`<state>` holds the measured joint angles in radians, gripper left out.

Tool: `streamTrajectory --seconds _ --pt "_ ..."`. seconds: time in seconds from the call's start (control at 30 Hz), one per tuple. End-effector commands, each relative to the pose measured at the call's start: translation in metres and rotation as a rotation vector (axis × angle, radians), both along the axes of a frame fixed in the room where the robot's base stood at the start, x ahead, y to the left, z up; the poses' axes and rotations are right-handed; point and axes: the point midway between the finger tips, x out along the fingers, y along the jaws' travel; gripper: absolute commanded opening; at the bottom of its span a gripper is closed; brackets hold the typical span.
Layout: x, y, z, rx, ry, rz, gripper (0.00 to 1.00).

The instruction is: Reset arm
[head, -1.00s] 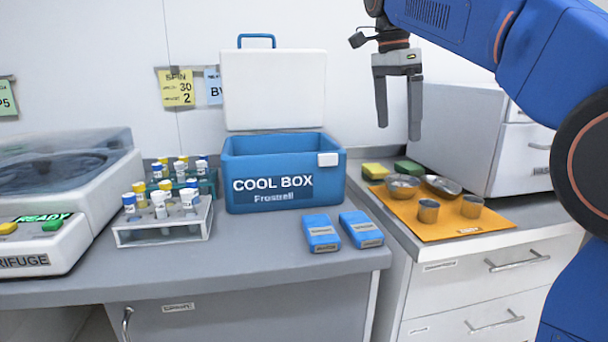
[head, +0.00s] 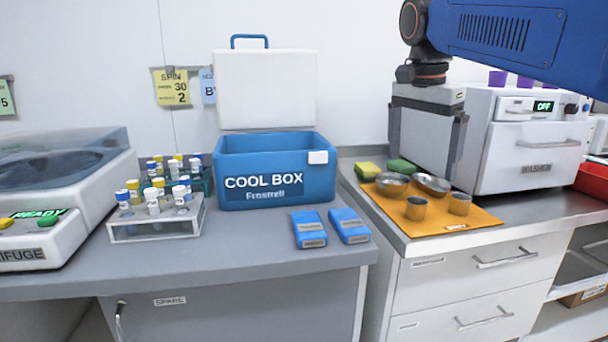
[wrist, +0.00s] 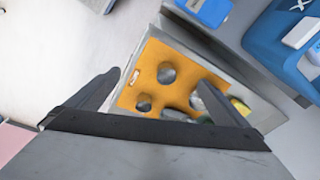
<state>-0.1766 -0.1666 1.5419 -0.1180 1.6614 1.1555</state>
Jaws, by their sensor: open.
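My gripper (head: 426,160) hangs in the air in the head view, in front of the white washer and above the back of the orange mat. Its two dark fingers point down, spread wide apart, with nothing between them. In the wrist view my gripper (wrist: 155,95) is also open, with the orange mat (wrist: 137,98) visible below and between the fingers. In the head view the mat (head: 425,225) carries two metal bowls (head: 432,184) and two small metal cups (head: 416,209). The gripper touches none of them.
An open blue cool box (head: 322,180) stands left, with two blue packs (head: 308,230) before it. Tube racks (head: 155,230) and a centrifuge (head: 45,215) are farther left. A washer (head: 530,155) with purple cups (head: 497,78) on top is right. A red bin (head: 592,178) sits at far right.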

Motion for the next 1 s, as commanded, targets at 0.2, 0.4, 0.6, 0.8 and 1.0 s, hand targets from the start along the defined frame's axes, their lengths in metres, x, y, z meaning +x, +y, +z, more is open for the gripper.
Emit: streamTrajectory --seconds 0.2,0.4,0.6,0.8,1.0 --pt "-0.053 -0.019 -0.053 -0.005 -0.042 0.23 1.0" --pt "-0.098 -0.031 -0.109 -0.026 -0.088 0.44 1.0" --pt "-0.145 -0.04 -0.172 -0.063 -0.135 0.638 1.0" --pt "-0.189 -0.046 -0.24 -0.117 -0.181 0.823 1.0" --pt "-0.216 -0.048 -0.287 -0.163 -0.21 0.946 1.0"
